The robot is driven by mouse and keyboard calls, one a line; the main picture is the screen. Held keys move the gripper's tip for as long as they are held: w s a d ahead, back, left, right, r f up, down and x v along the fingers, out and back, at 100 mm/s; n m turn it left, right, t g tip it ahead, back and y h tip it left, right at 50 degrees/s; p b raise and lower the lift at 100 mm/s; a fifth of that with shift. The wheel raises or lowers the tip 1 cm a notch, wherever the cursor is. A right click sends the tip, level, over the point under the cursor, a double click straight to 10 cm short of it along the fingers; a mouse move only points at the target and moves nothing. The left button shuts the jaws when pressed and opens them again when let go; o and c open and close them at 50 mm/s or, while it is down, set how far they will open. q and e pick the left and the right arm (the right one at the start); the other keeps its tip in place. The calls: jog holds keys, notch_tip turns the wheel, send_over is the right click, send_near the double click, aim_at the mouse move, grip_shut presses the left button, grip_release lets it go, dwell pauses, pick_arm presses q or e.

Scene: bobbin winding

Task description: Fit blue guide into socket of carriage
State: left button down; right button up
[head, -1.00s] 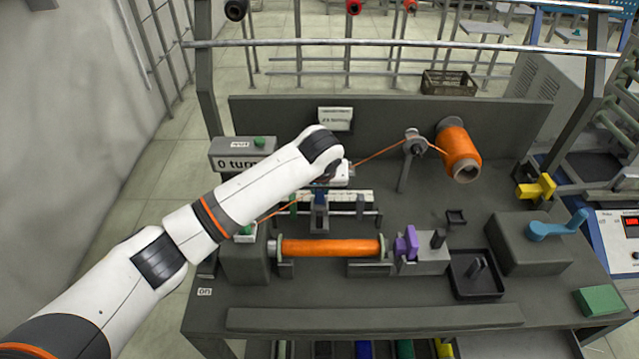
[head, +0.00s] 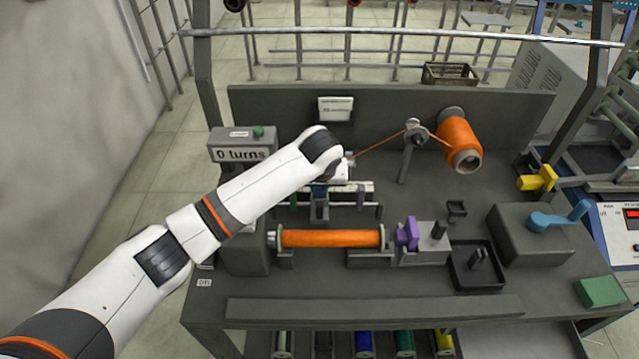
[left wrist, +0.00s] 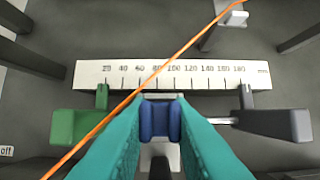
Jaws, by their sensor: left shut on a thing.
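The blue guide (left wrist: 160,118) is held between the teal fingers of my left gripper (left wrist: 161,125) in the left wrist view. The fingers are shut on it, just in front of the white ruler. In the head view my left gripper (head: 325,184) is over the rail area, and my arm hides part of it. The carriage (head: 320,210) is below the gripper there. Its socket is hidden, so I cannot tell whether the guide touches it. My right gripper is not in view.
The ruler (left wrist: 170,74) lies behind the guide, with a green stop (left wrist: 78,127) and a grey stop (left wrist: 275,125) at its sides. Orange thread (left wrist: 190,46) crosses above it diagonally. An orange bobbin (head: 330,239) and purple clamp (head: 407,235) stand in front.

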pick_arm(q)
jog(key=c, duration=1.2)
grip_release()
